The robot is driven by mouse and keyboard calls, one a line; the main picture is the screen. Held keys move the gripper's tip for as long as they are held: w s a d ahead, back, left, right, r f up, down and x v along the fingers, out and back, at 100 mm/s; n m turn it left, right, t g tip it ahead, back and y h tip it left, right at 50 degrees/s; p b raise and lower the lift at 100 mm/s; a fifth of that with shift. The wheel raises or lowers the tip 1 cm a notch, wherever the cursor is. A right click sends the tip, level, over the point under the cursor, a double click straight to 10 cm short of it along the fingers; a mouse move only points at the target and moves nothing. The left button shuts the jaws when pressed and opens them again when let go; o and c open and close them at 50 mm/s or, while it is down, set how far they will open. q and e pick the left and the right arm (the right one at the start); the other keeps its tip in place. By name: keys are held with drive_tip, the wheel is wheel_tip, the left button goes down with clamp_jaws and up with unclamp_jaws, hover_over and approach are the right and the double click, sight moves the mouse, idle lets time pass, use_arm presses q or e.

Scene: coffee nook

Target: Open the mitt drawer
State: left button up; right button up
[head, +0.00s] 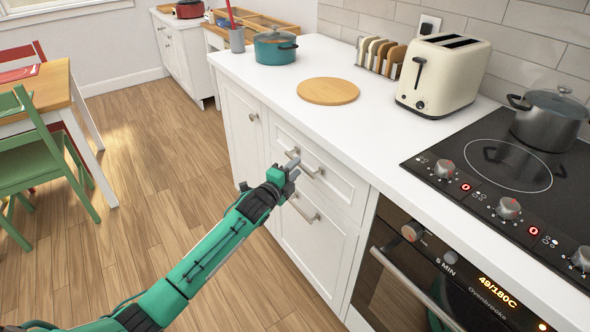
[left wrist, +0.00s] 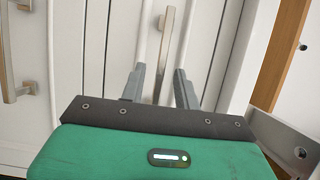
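The white cabinet has an upper drawer (head: 335,184) with a bar handle (head: 312,171) and a lower front (head: 318,250) with its own bar handle (head: 305,210). Both fronts look shut; no label shows which is the mitt drawer. My left gripper (head: 291,168) is in front of the upper drawer, near the left part of its handle. In the left wrist view its two grey fingers (left wrist: 159,88) are apart, with a bar handle (left wrist: 163,50) lying between their lines. Whether they touch it is unclear. Another handle (left wrist: 14,60) shows at left. My right gripper is not visible.
The oven (head: 400,275) with its bar handle is right of the drawers. The white counter (head: 350,120) above holds a round wooden board (head: 328,91), teal pot (head: 275,47) and toaster (head: 443,75). Open wooden floor (head: 150,190) lies left; a green chair (head: 40,160) stands farther off.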

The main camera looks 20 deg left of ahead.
use_arm(q)
drive_tip(key=shift+w+d, duration=0.15)
drive_tip(key=shift+w, duration=0.2)
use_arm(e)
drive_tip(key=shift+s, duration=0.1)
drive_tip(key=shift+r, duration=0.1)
use_arm(q)
clamp_jaws()
drive_tip(key=shift+s, duration=0.1)
